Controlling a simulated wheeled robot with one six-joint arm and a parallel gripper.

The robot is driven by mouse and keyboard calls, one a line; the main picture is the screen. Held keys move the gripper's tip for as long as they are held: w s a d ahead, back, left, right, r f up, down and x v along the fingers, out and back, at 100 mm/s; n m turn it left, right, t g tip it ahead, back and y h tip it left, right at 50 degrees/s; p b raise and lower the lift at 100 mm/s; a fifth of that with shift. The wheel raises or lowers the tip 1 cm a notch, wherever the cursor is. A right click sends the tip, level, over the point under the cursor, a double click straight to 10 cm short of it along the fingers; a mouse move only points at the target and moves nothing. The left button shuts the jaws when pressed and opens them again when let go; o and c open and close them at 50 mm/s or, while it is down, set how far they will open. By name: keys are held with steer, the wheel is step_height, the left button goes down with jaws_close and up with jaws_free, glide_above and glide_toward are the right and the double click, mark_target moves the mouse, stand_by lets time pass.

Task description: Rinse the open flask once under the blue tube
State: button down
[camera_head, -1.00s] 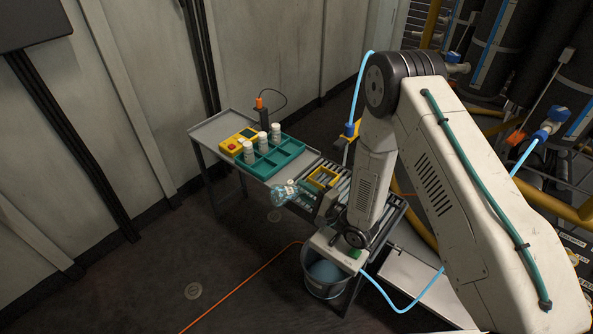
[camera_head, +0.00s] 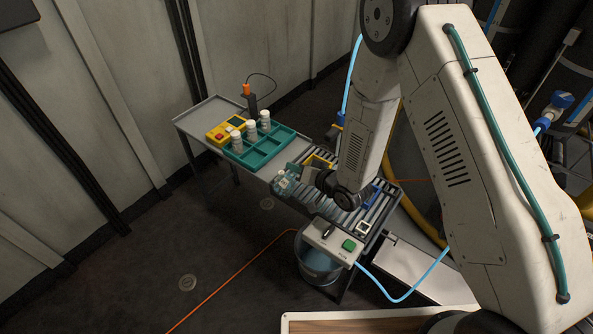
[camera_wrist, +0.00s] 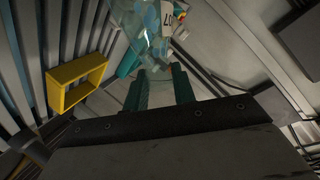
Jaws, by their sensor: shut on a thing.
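My gripper (camera_wrist: 158,88) is shut on the clear flask (camera_wrist: 150,22), which has pale blue patches and a printed label. In the head view the flask (camera_head: 284,184) is held at the front edge of the slatted rack (camera_head: 378,210), just right of the teal tray. Its mouth and exact tilt are hard to make out. A light blue tube (camera_head: 351,82) comes down behind my arm, with a small blue fitting (camera_head: 340,118) low on it. The tube's lower end is hidden by my arm. The flask is apart from the visible tube.
A teal tray (camera_head: 278,143) holds several white bottles beside a yellow box (camera_head: 217,135). On the rack are a yellow frame (camera_wrist: 77,82) and a blue frame (camera_head: 369,191). A bucket (camera_head: 318,266) stands below a white box with a green button (camera_head: 333,240).

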steer(key=r+n, duration=0.1)
steer(key=r+n+h, duration=0.1)
steer(key=r, duration=0.1)
steer(key=r+n+h, duration=0.1)
steer(key=r, duration=0.1)
steer(key=shift+s+a+r+n+t, duration=0.15)
steer(key=shift+a+n+t, duration=0.1)
steer(key=shift+n+t, duration=0.15)
steer(key=shift+r+n+h, duration=0.6)
steer(key=shift+r+h, duration=0.05)
steer(key=shift+h, duration=0.05)
